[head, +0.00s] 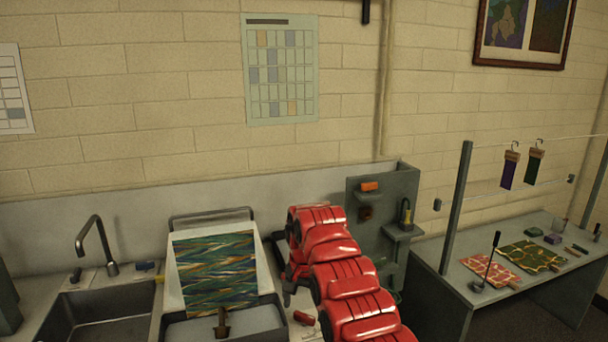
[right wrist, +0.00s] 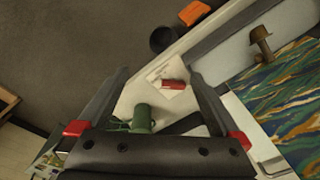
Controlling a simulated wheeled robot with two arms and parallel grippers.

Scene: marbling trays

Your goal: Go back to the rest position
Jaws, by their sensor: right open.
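My right arm, red, comes up from the bottom of the head view, and its dark gripper (head: 288,296) hangs at its left side, just right of the marbling tray. In the right wrist view the right gripper (right wrist: 160,74) is open, its two fingers wide apart. No object is seen held between them. A small red item (right wrist: 174,84) lies on a pale cloth or paper beyond the fingers, and a green cylinder (right wrist: 142,116) shows nearer the palm. Part of the bench behind my arm is hidden in the head view. My left gripper does not show.
A marbled sheet (head: 215,270) on a white board leans over the tray (head: 172,329). A sink with a tap (head: 95,240) is left. A grey panel with a shelf (head: 402,231) stands right of my arm. A side table (head: 440,266) holds marbled sheets beside a post (head: 456,205).

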